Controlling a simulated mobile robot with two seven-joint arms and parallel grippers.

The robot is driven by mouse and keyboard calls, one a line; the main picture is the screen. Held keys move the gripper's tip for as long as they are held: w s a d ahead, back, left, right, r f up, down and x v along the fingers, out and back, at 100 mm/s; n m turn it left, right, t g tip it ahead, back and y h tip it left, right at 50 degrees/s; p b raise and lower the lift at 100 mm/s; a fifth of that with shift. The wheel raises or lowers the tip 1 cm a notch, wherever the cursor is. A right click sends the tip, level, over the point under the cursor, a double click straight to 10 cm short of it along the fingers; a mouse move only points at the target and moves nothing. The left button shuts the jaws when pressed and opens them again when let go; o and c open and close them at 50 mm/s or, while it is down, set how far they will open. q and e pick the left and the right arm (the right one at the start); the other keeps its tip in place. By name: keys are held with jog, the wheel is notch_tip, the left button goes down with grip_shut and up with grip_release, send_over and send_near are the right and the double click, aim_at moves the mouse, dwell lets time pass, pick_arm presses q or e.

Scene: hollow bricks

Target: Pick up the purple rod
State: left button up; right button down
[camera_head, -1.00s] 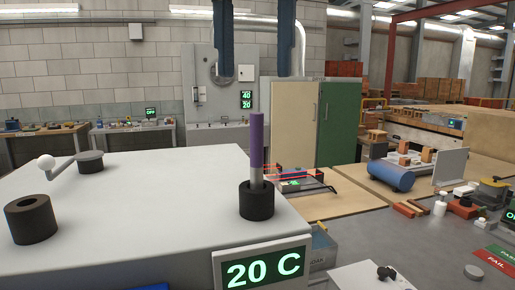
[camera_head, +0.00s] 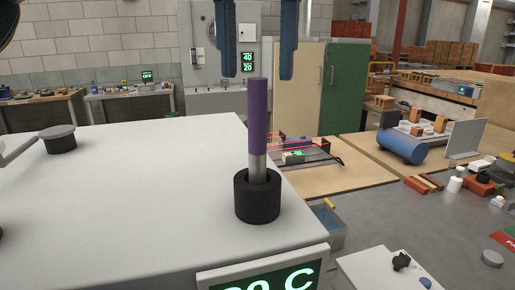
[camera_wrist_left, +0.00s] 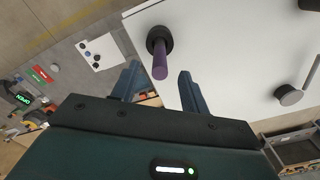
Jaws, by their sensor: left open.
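The purple rod (camera_head: 257,117) stands upright in a black cylindrical holder (camera_head: 257,198) near the right edge of a white box top (camera_head: 150,190). Its lower part is grey metal. My left gripper (camera_head: 258,72) is open, its two blue fingers hanging on either side of the rod's top in the head view, with nothing between them. In the left wrist view the rod (camera_wrist_left: 160,68) and its holder (camera_wrist_left: 159,39) lie ahead of the open fingertips (camera_wrist_left: 159,72). My right gripper is not seen.
A grey knob (camera_head: 59,138) with a lever is on the white top at left. A display (camera_head: 265,278) is on its front. A workbench (camera_head: 430,220) at right carries a blue cylinder (camera_head: 401,146) and several small items. The white top around the holder is clear.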

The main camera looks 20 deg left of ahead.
aim_at(257, 152)
pick_arm(q)
notch_tip(257, 152, down, 3)
jog(key=shift+r, duration=0.15)
jog(key=shift+w+f, duration=0.15)
jog(key=shift+f, duration=2.5)
grip_shut()
